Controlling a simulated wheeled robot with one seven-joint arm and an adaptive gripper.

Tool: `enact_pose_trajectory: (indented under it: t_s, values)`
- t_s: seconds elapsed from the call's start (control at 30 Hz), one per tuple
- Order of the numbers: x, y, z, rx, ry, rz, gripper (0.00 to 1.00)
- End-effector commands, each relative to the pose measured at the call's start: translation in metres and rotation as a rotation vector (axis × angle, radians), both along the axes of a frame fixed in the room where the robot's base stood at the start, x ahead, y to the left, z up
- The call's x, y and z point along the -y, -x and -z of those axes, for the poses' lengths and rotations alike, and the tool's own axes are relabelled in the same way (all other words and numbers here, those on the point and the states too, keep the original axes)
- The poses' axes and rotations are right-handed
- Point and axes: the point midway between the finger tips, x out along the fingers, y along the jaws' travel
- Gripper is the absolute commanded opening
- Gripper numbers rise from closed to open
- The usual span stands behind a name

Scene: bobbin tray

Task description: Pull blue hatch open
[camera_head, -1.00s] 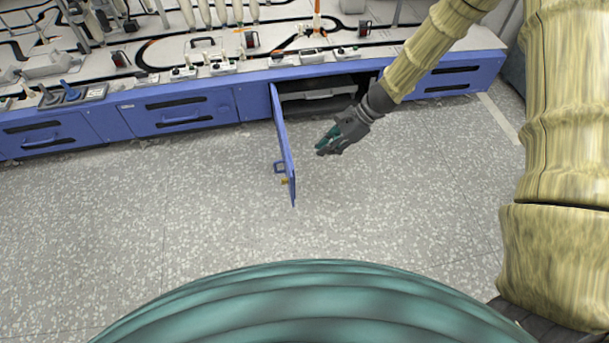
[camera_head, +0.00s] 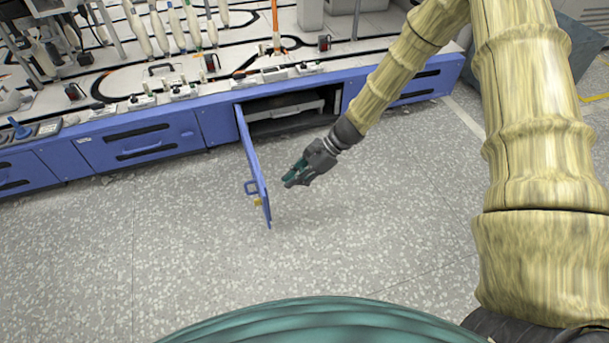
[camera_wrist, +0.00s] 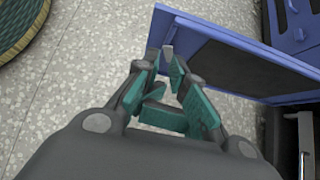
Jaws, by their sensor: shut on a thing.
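The blue hatch (camera_head: 253,160) stands wide open, swung out from the blue cabinet over the floor. Its handle (camera_head: 251,187) and a small yellow part show near its free end. My gripper (camera_head: 288,180) is on the inner, right side of the hatch, with a small gap in the head view. In the wrist view, the teal-padded fingers (camera_wrist: 172,58) are drawn together and overlap the free end of the hatch (camera_wrist: 215,35). What is between the fingertips cannot be made out. The hatch's inner face has a dark panel.
The open compartment (camera_head: 290,115) is dark with a grey piece inside. Blue drawers (camera_head: 140,143) flank it under a worktop (camera_head: 170,75) crowded with equipment. The speckled floor (camera_head: 170,240) in front is clear. A round woven green thing (camera_wrist: 15,25) shows in the wrist view's corner.

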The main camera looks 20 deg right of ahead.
Motion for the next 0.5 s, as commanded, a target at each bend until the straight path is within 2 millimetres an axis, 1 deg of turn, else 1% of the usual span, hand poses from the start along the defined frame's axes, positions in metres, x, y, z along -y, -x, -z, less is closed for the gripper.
enact_pose_trajectory:
  t_s: [0.03,0.13,0.3,0.5]
  values:
    - [-0.006,0.001,0.010,-0.001,0.000,-0.001,0.00]
    - [-0.018,0.001,0.020,-0.001,0.000,-0.001,0.00]
    - [-0.038,0.001,0.017,0.002,0.001,-0.001,0.00]
    - [-0.051,0.002,0.016,0.001,0.001,0.001,0.00]
